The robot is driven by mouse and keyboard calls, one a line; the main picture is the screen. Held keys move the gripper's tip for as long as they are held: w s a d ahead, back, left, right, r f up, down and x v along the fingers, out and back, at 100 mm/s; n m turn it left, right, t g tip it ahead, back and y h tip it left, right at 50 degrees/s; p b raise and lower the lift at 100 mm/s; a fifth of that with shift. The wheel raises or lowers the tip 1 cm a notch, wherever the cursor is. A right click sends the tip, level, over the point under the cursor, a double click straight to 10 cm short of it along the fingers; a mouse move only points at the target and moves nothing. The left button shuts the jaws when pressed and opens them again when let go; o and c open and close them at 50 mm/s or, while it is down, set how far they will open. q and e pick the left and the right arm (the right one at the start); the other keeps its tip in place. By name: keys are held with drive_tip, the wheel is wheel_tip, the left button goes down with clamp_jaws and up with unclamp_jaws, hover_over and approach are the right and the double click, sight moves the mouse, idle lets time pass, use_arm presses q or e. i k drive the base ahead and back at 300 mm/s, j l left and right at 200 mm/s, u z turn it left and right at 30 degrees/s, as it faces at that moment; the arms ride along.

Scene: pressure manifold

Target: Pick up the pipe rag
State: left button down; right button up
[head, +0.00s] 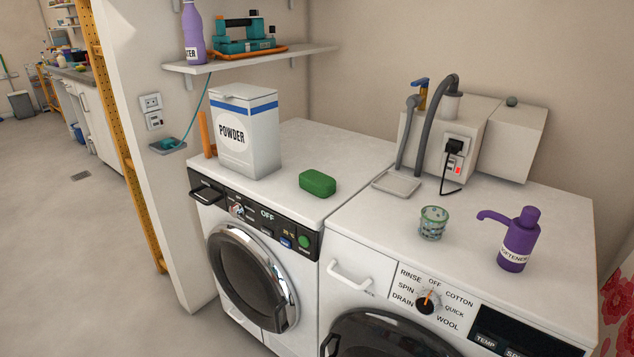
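I see nothing that I can clearly identify as a rag. Grey pipes (431,128) rise beside a white wall box (490,135) at the back of the right machine. A blue-handled yellow valve (422,92) stands behind the pipes. Neither of my grippers is in view.
Two white washing machines (380,215) stand side by side. On top are a powder box (246,135), a green block (317,183), a patterned cup-like item (433,224), a purple pump bottle (518,240) and a grey tray (396,184). A shelf (270,57) hangs above. Floor at left is clear.

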sight(320, 184)
drive_tip(key=j+z, duration=0.1)
drive_tip(key=z, duration=0.35)
drive_tip(key=i+j+z, duration=0.1)
drive_tip(key=z, duration=0.35)
drive_tip(key=j+z, duration=0.3)
drive_tip(key=j, duration=0.15)
drive_tip(key=j+z, duration=0.3)
drive_tip(key=j, duration=0.1)
